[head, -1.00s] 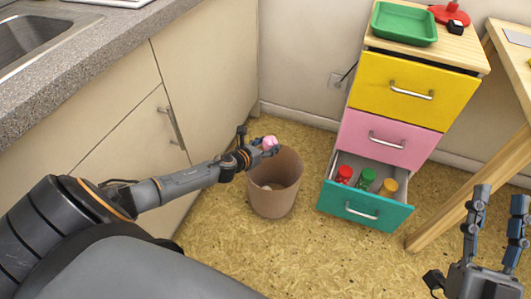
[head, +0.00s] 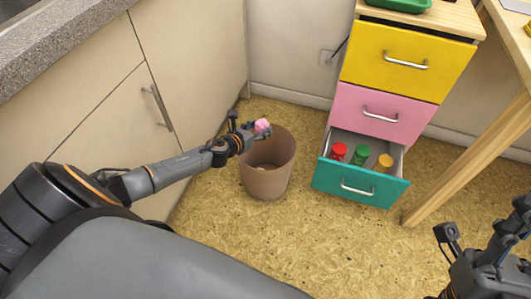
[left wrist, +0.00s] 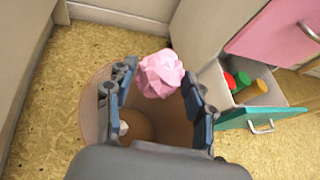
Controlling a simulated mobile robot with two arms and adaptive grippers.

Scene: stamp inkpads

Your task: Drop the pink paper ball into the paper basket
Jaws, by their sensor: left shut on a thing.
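The pink paper ball (head: 262,126) is crumpled and held at the tip of my left gripper (head: 255,132), over the basket's rim in the head view. In the left wrist view the ball (left wrist: 160,74) sits between the two fingertips, with the basket opening below it. The brown paper basket (head: 266,184) stands upright on the floor, with a pale crumpled thing (left wrist: 124,128) inside. My right gripper (head: 512,232) is at the right edge of the head view, partly cut off, away from the basket; its jaw gap is unclear.
A drawer unit stands right of the basket, its teal bottom drawer (head: 357,188) open with red, green and orange-capped containers inside. A beige cabinet (head: 195,70) is on the left. A wooden table leg (head: 470,160) is at right. The floor (head: 320,240) in front is clear.

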